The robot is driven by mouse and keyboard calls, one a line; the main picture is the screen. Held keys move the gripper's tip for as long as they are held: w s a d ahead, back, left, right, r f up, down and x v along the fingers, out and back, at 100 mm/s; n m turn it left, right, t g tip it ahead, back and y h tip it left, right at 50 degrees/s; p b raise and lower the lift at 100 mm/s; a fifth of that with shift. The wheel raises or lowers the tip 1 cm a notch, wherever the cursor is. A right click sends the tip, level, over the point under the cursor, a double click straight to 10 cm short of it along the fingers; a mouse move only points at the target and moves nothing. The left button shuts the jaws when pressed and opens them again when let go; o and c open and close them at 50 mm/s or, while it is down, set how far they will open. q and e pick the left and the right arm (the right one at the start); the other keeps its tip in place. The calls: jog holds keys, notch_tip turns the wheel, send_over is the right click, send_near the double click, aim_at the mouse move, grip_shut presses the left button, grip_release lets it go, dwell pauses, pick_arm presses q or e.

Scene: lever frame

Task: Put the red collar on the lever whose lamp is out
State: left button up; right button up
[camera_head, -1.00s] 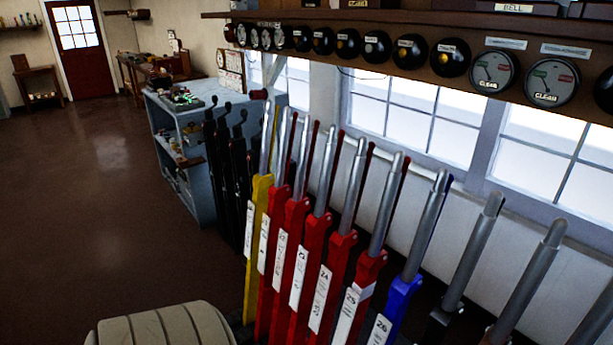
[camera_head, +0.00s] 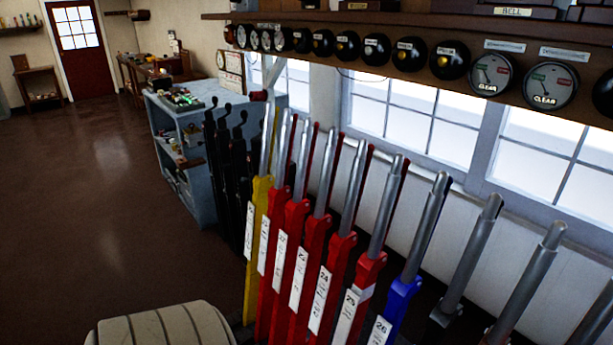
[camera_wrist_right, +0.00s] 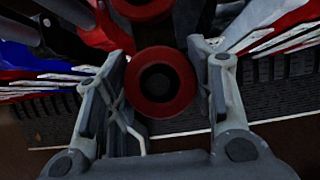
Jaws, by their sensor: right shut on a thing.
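In the right wrist view, a red collar (camera_wrist_right: 160,105), a thick ring with a dark centre, sits between the fingers of my right gripper (camera_wrist_right: 160,80), which is shut on it. I cannot tell whether anything is inside the ring. In the head view, a row of levers with steel handles stands at centre and right: a yellow one (camera_head: 259,205), several red ones (camera_head: 368,270) and a blue one (camera_head: 402,292). Round black instruments (camera_head: 410,52) hang from the shelf above; I cannot tell which lamp is out. Neither gripper shows in the head view.
Black levers (camera_head: 223,160) stand close beside a blue-grey cabinet (camera_head: 185,115) with small things on it. The wooden shelf (camera_head: 300,17) overhangs the lever row. Another red round part (camera_wrist_right: 143,8) is at the top of the wrist view. Open brown floor (camera_head: 100,190) lies left.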

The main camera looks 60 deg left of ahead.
jog(key=shift+r+p, duration=2.35)
jog(key=shift+r, duration=1.45)
jog(key=shift+a+f, duration=0.1)
jog(key=shift+f, duration=0.05)
